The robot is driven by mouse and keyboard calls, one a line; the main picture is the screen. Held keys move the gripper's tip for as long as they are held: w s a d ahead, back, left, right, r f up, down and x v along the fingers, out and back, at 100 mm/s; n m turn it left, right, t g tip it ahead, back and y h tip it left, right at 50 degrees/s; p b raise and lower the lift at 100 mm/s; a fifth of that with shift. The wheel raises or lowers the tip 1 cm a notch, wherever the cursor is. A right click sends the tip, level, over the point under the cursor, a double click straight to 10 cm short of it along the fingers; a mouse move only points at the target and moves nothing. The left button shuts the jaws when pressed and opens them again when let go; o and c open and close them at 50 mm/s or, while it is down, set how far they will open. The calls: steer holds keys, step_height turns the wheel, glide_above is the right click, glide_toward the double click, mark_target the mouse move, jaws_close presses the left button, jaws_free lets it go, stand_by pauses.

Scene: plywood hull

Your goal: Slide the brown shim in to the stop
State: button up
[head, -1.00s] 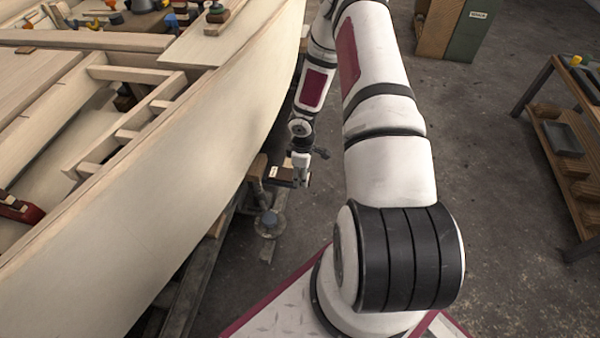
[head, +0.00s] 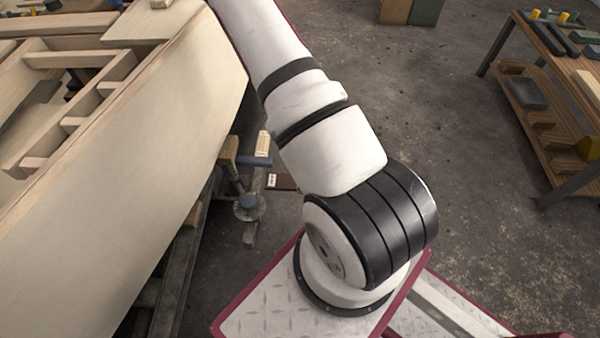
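A dark brown flat piece (head: 285,182), which looks like the brown shim, shows beside the hull's support, just left of my arm. A small pale label (head: 271,180) is at its left end. My arm may cover part of its right side. It is too small here to tell how deep it sits or whether it touches a stop. My gripper is not in view; my arm runs up and out of the top of the picture.
The plywood hull (head: 150,120) fills the left. Its wooden support (head: 230,160) with a blue-grey bar (head: 250,160) and a round metal foot (head: 248,207) stands below. A workbench (head: 545,90) is at the right. The floor between is clear.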

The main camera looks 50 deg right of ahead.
mark_target(243, 159)
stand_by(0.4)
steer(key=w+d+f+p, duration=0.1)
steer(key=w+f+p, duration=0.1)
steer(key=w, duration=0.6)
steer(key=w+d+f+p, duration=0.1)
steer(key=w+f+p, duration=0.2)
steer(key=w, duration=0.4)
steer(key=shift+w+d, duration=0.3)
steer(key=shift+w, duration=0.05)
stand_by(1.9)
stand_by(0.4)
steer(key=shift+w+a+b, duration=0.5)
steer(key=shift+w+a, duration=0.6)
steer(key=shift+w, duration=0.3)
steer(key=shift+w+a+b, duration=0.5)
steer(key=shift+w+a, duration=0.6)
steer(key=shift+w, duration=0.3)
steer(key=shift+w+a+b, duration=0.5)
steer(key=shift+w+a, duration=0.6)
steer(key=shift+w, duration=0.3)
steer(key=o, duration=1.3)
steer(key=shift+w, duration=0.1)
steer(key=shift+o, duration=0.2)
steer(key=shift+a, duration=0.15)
